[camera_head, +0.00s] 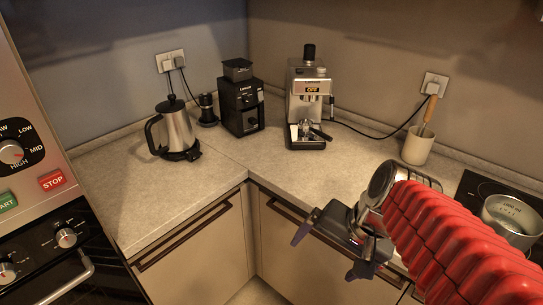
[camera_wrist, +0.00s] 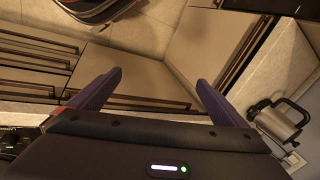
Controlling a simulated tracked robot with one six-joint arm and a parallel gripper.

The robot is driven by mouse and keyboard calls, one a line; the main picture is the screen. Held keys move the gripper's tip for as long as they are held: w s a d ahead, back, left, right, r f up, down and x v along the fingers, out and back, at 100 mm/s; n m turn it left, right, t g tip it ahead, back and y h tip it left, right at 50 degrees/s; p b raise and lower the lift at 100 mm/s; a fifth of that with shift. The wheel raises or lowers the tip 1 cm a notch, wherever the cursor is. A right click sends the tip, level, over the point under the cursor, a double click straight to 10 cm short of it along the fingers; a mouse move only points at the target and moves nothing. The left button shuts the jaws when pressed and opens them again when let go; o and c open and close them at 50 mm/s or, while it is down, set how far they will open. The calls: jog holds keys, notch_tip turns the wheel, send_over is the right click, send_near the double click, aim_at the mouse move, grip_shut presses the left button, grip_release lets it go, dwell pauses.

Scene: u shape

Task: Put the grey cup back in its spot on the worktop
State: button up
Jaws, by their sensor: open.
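I cannot make out a grey cup in either view. My gripper (camera_head: 333,250) hangs in front of the worktop (camera_head: 325,172), at the right-hand cabinet fronts in the head view. Its dark purple fingers are spread apart, with nothing between them. In the wrist view the open fingers (camera_wrist: 159,82) point towards cabinet fronts and the floor. A pale holder (camera_head: 417,146) with a wooden-handled utensil stands on the worktop by the right wall. My red-sleeved arm hides part of the worktop to the right, including most of a wire rack.
A steel kettle (camera_head: 176,131), a black grinder (camera_head: 241,103) and an espresso machine (camera_head: 308,101) stand along the back. A steel pot (camera_head: 511,222) sits on the dark hob at right. An oven with a control panel (camera_head: 22,152) stands at left. The middle worktop is clear.

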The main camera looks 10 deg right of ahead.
jog(key=shift+s+a+r+n+t+h, duration=0.35)
jog(key=shift+a+r+n, duration=0.25)
jog(key=shift+n, duration=0.7)
jog(key=shift+s+a+r+n+t+h, duration=0.4)
jog(key=shift+r+n, duration=0.45)
jog(key=shift+n, duration=0.45)
jog(key=shift+s+a+r+n+t+h, duration=0.3)
jog(key=shift+a+r+n, duration=0.35)
jog(key=shift+n, duration=0.65)
jog(key=shift+w+d, duration=0.1)
jog(key=shift+c, duration=0.4)
